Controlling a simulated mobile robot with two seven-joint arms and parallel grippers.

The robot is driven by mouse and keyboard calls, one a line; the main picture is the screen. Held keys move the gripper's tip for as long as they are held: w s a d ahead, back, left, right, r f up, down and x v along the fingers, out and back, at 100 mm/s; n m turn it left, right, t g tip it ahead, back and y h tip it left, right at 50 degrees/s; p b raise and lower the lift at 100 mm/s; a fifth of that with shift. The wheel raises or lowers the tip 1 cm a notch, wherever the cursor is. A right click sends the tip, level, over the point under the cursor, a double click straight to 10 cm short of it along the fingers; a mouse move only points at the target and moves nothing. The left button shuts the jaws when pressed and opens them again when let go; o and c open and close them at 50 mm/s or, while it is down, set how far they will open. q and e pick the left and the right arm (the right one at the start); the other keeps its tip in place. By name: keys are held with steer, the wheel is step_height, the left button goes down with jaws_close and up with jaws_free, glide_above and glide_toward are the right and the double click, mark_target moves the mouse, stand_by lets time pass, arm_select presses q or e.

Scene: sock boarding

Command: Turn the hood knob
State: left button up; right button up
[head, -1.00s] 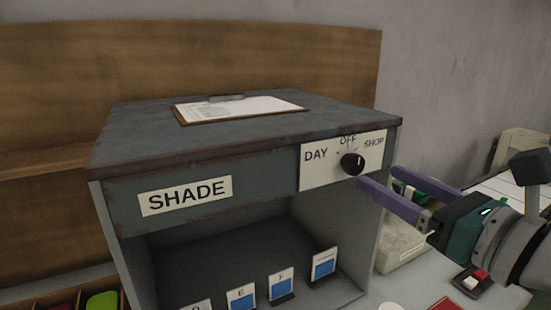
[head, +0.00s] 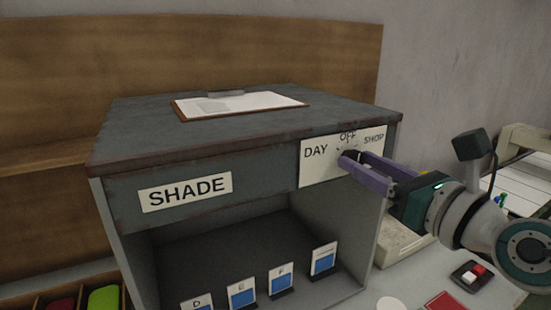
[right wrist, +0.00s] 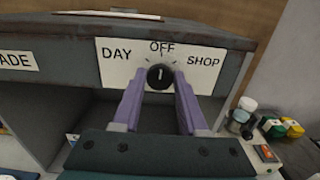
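The hood knob (right wrist: 160,77) is round and black with a white pointer mark. It sits on a white label plate (head: 314,168) marked DAY, OFF and SHOP, at the upper right of the grey hood front. In the right wrist view the pointer stands upright, toward OFF. My right gripper (head: 353,158) has its purple fingers on either side of the knob, close against it; they also show in the right wrist view (right wrist: 160,82). In the head view the fingers hide most of the knob. My left gripper is not in view.
The grey hood (head: 140,165) bears a SHADE label and a clipboard (head: 240,104) on top. Several blue-and-white cards (head: 242,294) stand inside. Small jars (right wrist: 241,115) stand to the right.

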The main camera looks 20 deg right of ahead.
jaws_close()
steer(key=shift+m, duration=0.3)
steer(key=m+b, duration=0.2)
steer(key=m, duration=0.5)
steer(key=shift+d+b, duration=0.1)
steer(key=shift+b, duration=0.3)
steer(key=shift+m, duration=1.1)
steer(key=o, duration=0.5)
jaws_free()
